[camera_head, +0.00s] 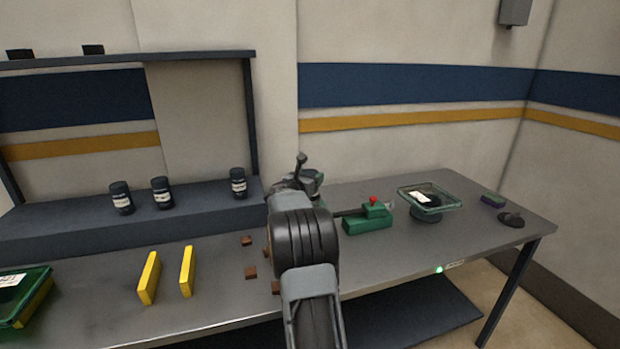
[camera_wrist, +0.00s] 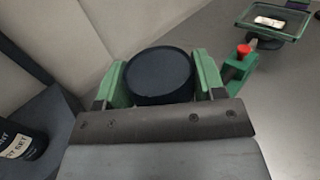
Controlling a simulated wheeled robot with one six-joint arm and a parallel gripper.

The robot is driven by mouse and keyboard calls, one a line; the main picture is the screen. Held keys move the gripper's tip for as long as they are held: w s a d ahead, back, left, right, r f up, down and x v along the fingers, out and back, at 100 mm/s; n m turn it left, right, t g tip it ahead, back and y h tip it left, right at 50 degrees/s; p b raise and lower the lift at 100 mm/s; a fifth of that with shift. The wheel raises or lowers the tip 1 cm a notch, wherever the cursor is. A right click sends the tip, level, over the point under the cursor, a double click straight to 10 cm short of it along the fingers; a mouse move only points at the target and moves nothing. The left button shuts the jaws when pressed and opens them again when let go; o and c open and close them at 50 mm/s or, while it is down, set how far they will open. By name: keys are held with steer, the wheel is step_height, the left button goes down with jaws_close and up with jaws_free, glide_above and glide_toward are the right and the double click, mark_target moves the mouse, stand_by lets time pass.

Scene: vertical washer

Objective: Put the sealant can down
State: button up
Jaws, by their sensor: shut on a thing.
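My gripper (camera_wrist: 158,90) has its green fingers on both sides of a dark round-topped can in the wrist view, the sealant can (camera_wrist: 158,75). Its top faces the camera, and its lower part is hidden. In the head view my arm hides most of the gripper and the can. The gripper is over the back part of the grey table (camera_head: 221,255), just right of the raised shelf. I cannot tell whether the can touches the table.
Several dark labelled cans (camera_head: 162,192) stand on the raised shelf (camera_head: 130,224) at left. A green device with a red knob (camera_head: 367,216) and a green-rimmed tray on a stand (camera_head: 430,198) are to the right.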

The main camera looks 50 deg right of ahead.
steer(key=o, duration=1.2)
steer(key=s+a+f+m+y+b, duration=0.1)
steer(key=s+a+f+m+y, duration=0.3)
steer(key=a, duration=1.1)
steer(key=s+a+f+m+g+y+b, duration=0.1)
steer(key=s+a+f+m+y, duration=0.3)
steer(key=a, duration=1.1)
steer(key=s+a+f+m+y, duration=0.5)
steer(key=s+a+m+y, duration=0.4)
steer(key=s+a+m, duration=0.4)
steer(key=shift+s+a+b, duration=0.4)
steer(key=shift+s+a, duration=0.75)
steer(key=shift+a, duration=0.05)
